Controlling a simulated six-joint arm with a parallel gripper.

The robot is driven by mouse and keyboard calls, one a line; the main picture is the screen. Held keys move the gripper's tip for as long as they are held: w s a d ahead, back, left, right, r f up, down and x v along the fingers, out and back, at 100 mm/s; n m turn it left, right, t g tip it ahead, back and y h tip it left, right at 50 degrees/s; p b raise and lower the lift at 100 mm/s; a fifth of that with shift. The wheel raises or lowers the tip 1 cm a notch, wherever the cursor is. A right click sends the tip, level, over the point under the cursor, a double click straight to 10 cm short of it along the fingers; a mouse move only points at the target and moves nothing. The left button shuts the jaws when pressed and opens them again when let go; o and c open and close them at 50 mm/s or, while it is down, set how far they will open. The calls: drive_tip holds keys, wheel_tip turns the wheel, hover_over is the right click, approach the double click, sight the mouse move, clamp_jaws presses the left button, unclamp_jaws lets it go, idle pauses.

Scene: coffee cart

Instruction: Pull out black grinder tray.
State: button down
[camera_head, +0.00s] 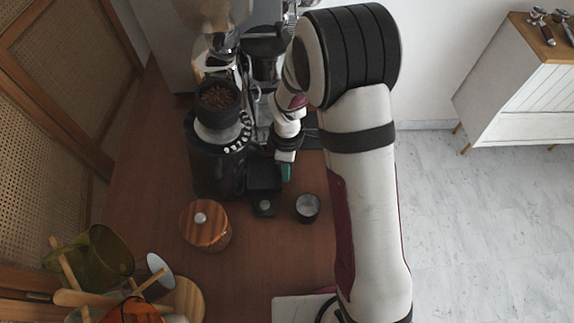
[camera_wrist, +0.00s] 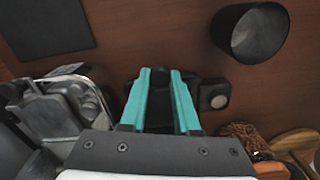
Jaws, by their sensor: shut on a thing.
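The black grinder (camera_head: 215,165) stands on the wooden counter, with coffee beans in its hopper. Its black tray (camera_head: 263,178) is low at the grinder's right side. My gripper (camera_head: 286,172) is at the tray's right edge, its teal fingers pointing down. In the wrist view, my gripper (camera_wrist: 160,82) has its two teal fingers around a dark part of the tray (camera_wrist: 160,105) and is shut on it. Most of the tray is hidden by the fingers and the gripper body there. I cannot tell how far the tray sits out of the grinder.
A small black block with a round silver top (camera_head: 264,207) is just in front of the tray. A dark metal cup (camera_head: 307,208) stands to its right. The espresso machine (camera_head: 268,50) is behind. Bare counter lies around the cup.

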drive_tip(key=d, duration=0.7)
drive_tip(key=shift+a, duration=0.1)
drive_tip(key=c, duration=0.6)
unclamp_jaws()
drive_tip(key=shift+r, duration=0.1)
wheel_tip(320, 180, up, 16)
drive_tip(key=shift+f, duration=0.15)
